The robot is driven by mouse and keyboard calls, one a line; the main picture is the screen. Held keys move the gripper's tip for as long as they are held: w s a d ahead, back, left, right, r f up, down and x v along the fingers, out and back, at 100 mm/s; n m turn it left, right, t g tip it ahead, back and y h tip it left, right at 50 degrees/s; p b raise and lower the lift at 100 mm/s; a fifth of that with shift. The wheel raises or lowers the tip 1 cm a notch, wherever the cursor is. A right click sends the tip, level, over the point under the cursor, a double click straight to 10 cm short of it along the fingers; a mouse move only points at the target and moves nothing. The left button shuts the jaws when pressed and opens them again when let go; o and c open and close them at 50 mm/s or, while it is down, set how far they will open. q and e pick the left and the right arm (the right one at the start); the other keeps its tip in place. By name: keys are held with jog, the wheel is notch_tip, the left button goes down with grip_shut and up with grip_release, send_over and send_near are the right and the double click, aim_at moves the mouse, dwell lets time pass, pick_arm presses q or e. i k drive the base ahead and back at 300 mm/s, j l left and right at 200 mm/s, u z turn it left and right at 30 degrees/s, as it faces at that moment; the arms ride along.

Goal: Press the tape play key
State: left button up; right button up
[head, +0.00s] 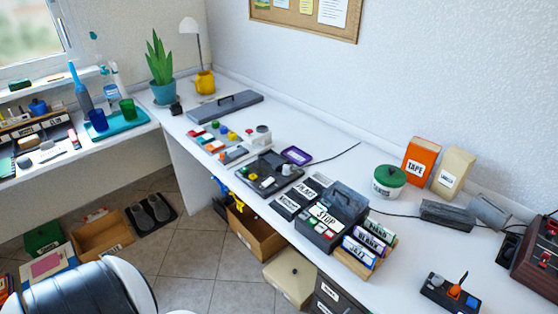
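A dark grey device with a large white STOP label (325,216) stands on the long white desk, right of the middle in the head view. Small coloured marks show below that label, too small to read. I cannot make out a key marked play. An orange and white box labelled TAPE (420,162) stands against the wall at the right. Neither of my grippers is in view.
A wooden rack of labelled cases (367,245) sits close right of the device. Flat labelled cases (286,207) and a dark panel with knobs (268,174) lie to its left.

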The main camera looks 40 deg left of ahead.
aim_at(312, 221)
jog(key=u, duration=0.85)
jog(key=i, duration=0.25)
jog(key=k, duration=0.55)
jog(key=j+z, duration=0.05)
jog(key=j, duration=0.05)
